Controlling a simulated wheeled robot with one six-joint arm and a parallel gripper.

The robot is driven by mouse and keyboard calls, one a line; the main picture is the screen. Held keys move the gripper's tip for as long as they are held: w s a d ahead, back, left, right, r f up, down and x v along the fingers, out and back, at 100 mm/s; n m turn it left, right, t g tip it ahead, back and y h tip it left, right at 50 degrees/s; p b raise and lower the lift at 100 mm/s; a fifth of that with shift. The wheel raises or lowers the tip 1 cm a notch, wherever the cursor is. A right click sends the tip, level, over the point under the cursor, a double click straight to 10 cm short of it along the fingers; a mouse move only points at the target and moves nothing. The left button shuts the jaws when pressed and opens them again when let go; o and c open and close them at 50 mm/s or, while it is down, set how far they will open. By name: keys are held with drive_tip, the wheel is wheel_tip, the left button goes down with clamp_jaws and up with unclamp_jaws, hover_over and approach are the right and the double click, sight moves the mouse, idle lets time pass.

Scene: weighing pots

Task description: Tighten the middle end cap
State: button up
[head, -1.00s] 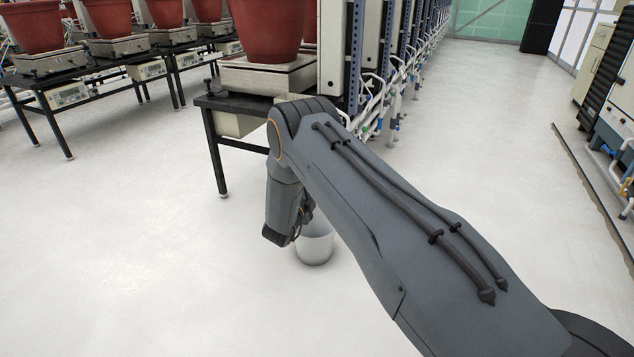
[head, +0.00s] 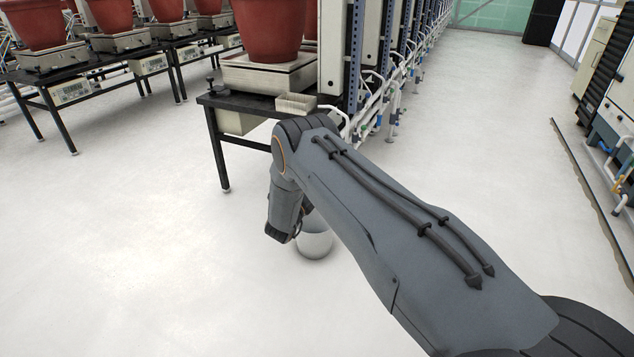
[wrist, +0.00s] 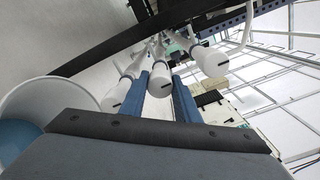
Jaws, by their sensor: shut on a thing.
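In the wrist view my gripper (wrist: 161,84) has its two blue fingers closed on either side of the middle end cap (wrist: 160,78), a white cylinder with a dark mark on its end. Another white end cap (wrist: 115,97) sits just left of the fingers. A third white end cap (wrist: 212,62) is to the right, apart from the fingers. In the head view my arm hides the fingers and the caps.
A pale bucket (head: 315,242) stands on the floor beside my wrist; it also shows in the wrist view (wrist: 45,88) with blue inside. A black bench (head: 226,102) bears a scale (head: 265,76), a red pot (head: 268,30) and a small open box (head: 296,103). Pipes (head: 392,95) run behind.

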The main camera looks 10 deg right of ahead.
drive_tip(key=shift+m, duration=0.3)
drive_tip(key=o, duration=1)
drive_tip(key=shift+o, duration=0.2)
drive_tip(key=p+v, duration=0.2)
drive_tip(key=v, duration=0.6)
drive_tip(key=shift+p, duration=0.4)
